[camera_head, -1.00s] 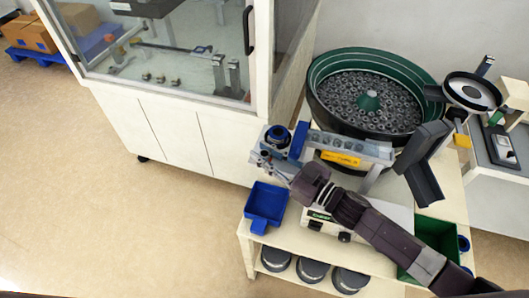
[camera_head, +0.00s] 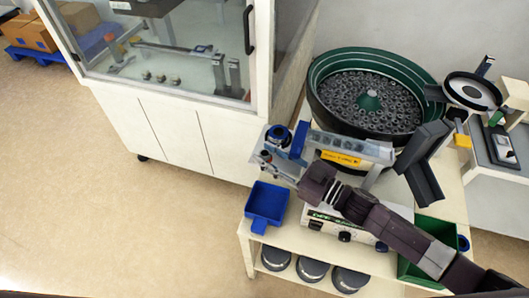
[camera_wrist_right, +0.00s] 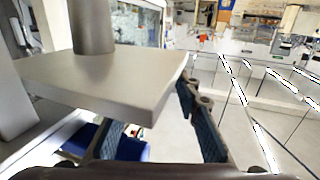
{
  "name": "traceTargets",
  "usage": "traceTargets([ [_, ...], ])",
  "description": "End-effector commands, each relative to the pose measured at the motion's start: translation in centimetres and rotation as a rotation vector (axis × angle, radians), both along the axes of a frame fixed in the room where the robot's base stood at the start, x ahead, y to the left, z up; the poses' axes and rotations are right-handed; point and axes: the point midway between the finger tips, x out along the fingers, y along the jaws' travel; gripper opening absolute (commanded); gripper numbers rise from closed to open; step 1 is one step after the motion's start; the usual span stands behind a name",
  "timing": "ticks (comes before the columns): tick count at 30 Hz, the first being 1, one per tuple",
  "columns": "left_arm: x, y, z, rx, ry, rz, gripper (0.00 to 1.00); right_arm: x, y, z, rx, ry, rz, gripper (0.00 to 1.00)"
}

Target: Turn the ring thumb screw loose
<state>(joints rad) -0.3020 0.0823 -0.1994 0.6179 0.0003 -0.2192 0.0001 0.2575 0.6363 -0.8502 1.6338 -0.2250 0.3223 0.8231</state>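My right gripper (camera_head: 268,161) is at the left end of the feeder's track, beside a blue part and a grey bracket. In the right wrist view, its two dark blue finger pads (camera_wrist_right: 155,130) stand apart with a gap between them, and I see nothing held there. A grey metal plate (camera_wrist_right: 110,85) with a round post (camera_wrist_right: 92,25) is close in front of the camera and covers part of the left finger. I cannot make out the ring thumb screw; it is too small or hidden. My left gripper is not in view.
A green bowl feeder (camera_head: 320,80) full of small parts stands behind my right arm. A blue tray (camera_head: 266,203) hangs at the stand's left corner, and a green bin (camera_head: 424,232) is at the right. A glass-walled cabinet (camera_head: 205,140) stands at the left. Open floor lies at the front left.

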Motion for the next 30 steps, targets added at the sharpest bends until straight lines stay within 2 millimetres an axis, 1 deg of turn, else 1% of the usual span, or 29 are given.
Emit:
traceTargets([
  [9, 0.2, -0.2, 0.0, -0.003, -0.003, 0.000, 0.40, -3.9, -5.5, -0.2, -0.004, 0.004, -0.001, 0.30],
  [15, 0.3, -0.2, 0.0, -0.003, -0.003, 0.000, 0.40, -5.6, -7.9, -0.1, -0.002, 0.002, 0.000, 0.30],
  [20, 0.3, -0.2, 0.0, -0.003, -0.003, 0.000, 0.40, -6.2, -8.7, 0.0, -0.001, 0.001, 0.001, 0.30],
  [30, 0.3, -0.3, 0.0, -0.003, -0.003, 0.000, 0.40, -6.2, -8.7, 0.0, 0.000, 0.000, 0.001, 0.30],
])
